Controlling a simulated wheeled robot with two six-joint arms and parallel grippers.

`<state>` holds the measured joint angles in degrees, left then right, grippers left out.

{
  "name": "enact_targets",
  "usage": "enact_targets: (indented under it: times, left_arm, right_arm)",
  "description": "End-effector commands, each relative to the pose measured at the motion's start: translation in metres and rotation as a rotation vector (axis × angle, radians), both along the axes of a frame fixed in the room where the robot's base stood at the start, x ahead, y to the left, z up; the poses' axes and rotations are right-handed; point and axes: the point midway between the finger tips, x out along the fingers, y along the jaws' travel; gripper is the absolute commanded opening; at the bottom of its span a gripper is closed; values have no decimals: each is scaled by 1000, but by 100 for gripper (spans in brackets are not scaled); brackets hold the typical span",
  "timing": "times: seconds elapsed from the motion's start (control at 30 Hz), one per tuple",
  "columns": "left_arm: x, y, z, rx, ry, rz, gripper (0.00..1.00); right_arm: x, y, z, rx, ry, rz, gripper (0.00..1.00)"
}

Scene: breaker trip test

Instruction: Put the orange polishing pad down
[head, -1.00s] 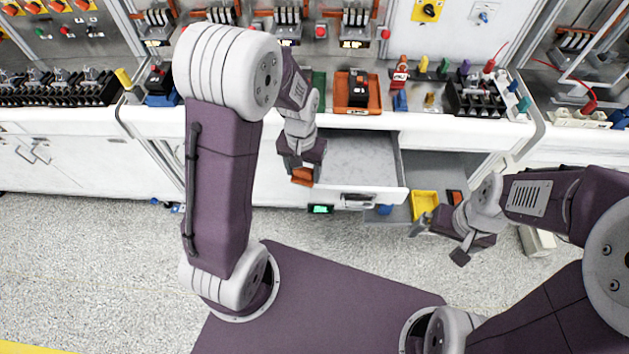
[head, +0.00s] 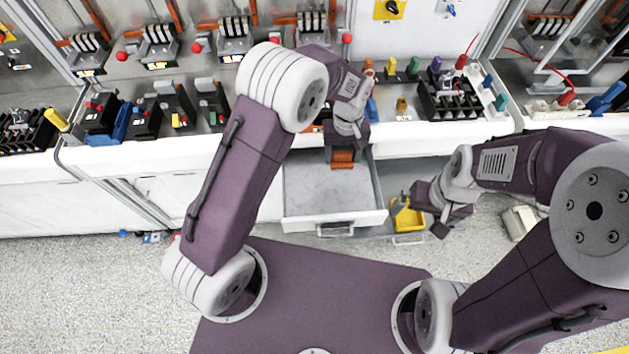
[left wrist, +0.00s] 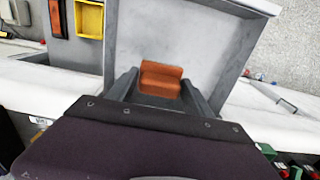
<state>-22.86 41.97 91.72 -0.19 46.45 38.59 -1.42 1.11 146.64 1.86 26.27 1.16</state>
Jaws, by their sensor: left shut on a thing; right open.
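The orange polishing pad (head: 343,156) is a small block held in my left gripper (head: 342,162). In the left wrist view the pad (left wrist: 160,80) sits between the two dark fingers, which are shut on it. The pad is over the open, pale grey drawer (head: 300,205), near the drawer's back end under the bench edge. Whether it touches the drawer floor I cannot tell. My right gripper (head: 425,215) is open, beside the yellow bin at the right of the drawer.
A yellow bin (head: 408,221) stands in a second, lower open drawer to the right. The drawer floor around the pad looks empty.

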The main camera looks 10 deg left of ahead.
Motion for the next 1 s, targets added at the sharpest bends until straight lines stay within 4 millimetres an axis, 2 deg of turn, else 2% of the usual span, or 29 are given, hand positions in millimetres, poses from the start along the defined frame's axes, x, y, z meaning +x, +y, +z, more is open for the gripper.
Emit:
enact_targets:
  times: [0.13, 0.23, 0.5, 0.7, 0.87, 1.0]
  left_arm:
    - [0, -5, 0, 0, 0, 8, 8]
    - [-4, 0, -3, 2, 4, 9, 8]
    - [-55, 53, -43, 3, 8, 11, 8]
    - [-77, 79, -66, 1, 3, 8, 8]
    - [-80, 82, -70, 1, 1, 7, 8]
    - [-82, 82, -92, 2, 6, 6, 8]
  right_arm:
    - [0, 0, 1, 0, 1, 0, 100]
    - [0, 0, 2, 0, 1, 0, 100]
    - [0, 0, 16, 0, 1, 0, 100]
    - [0, 0, 20, 0, 1, 0, 100]
    - [0, 0, 20, 0, 1, 0, 100]
    - [0, 0, 24, 0, 1, 0, 100]
